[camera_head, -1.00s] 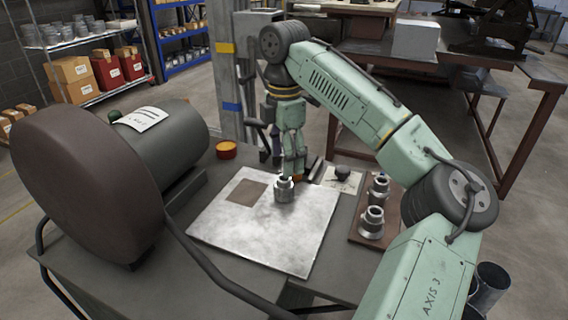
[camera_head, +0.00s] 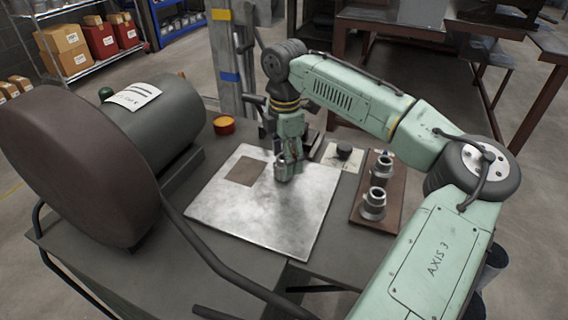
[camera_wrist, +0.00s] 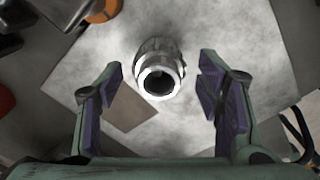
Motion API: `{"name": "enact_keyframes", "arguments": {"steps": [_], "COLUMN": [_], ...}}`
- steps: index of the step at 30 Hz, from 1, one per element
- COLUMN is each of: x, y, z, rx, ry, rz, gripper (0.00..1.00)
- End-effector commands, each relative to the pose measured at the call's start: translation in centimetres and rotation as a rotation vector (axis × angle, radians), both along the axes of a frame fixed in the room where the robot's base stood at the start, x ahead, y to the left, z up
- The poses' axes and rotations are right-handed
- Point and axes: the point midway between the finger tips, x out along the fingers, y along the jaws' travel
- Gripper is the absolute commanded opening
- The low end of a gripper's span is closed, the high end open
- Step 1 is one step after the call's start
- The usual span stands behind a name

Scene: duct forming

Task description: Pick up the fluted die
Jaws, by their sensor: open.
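A grey metal die (camera_head: 281,169) with a round collar stands on the pale metal sheet (camera_head: 300,225). It is partly hidden by my gripper (camera_head: 290,170) in the head view. In the wrist view the die (camera_wrist: 160,70) shows its bright ring mouth and dark bore, upright. Its fluting is too small to make out. My gripper (camera_wrist: 160,88) is open, with purple finger pads on the left and right. The die lies in line with the gap between the fingers, with clear space on both sides. Nothing is held.
Two similar metal pieces (camera_head: 374,203) stand on a brown board (camera_head: 392,216) to the right. A dark knob (camera_head: 344,150) sits on a pale plate behind. A brown square (camera_head: 245,171) lies on the sheet. A large drum (camera_head: 150,125) and an orange-topped tin (camera_head: 224,124) stand left.

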Motion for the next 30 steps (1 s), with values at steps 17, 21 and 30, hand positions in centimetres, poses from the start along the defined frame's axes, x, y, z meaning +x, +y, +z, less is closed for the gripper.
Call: {"name": "enact_keyframes", "arguments": {"steps": [17, 21, 30], "x": [0.02, 0.01, 0.01], "y": [0.05, 0.06, 0.06], "z": [-1.35, -1.34, -1.33], "rx": [0.001, 0.001, 0.001], "ry": [0.0, 0.0, 0.0], "rz": [-0.001, -0.001, -0.001], "gripper": [0.46, 0.37, 0.17]}}
